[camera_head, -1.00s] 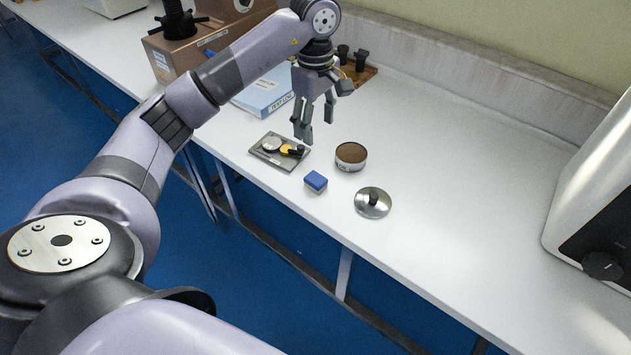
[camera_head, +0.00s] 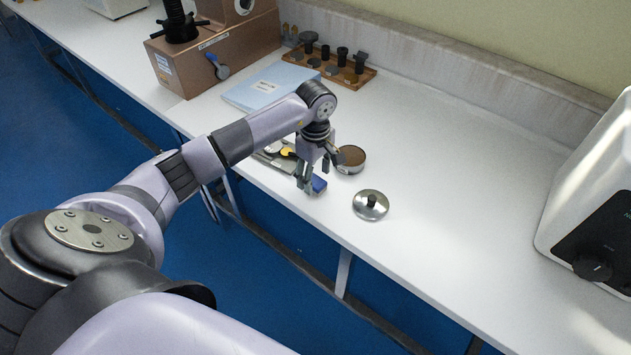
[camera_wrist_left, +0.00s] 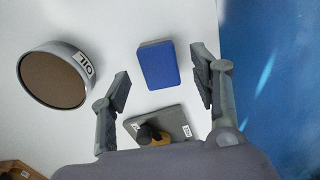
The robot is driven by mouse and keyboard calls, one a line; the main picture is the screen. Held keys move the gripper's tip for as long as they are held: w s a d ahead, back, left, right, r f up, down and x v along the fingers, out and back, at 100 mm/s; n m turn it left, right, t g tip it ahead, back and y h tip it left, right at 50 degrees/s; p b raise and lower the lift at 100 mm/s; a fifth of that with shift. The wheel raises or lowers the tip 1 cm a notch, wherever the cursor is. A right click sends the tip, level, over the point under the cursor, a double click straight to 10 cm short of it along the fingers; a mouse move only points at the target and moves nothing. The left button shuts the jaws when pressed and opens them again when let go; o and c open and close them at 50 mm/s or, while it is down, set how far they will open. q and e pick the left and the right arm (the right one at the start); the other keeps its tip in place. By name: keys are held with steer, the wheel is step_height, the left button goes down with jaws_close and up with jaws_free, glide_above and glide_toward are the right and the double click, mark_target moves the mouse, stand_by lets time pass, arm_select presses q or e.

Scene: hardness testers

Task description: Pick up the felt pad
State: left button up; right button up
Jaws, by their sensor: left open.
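The felt pad appears to be the small blue block (camera_head: 319,185) with a pale side, lying on the white bench near its front edge. In the left wrist view the blue block (camera_wrist_left: 158,66) lies between the two spread fingers, with gaps on both sides. My left gripper (camera_head: 314,178) is open and empty, pointing down just above the block and partly hiding it in the head view. It shows open in the left wrist view too (camera_wrist_left: 161,78). I cannot tell its exact height over the block. My right gripper is not in view.
A round tin marked OIL (camera_wrist_left: 54,78) with a brown top stands close beside the gripper. A grey tray (camera_wrist_left: 172,122) with small items is near. A shiny lid (camera_head: 370,205) lies to the right. The bench (camera_head: 450,180) is clear further right.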

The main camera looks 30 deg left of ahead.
mark_target(316, 181)
arm_select(q)
steer(key=shift+f, duration=1.25)
steer(key=shift+c, duration=0.4)
steer(key=c, duration=1.2)
steer(key=shift+o, duration=0.2)
steer(key=shift+r, duration=0.1)
step_height(316, 181, up, 20)
steer(key=b, duration=0.2)
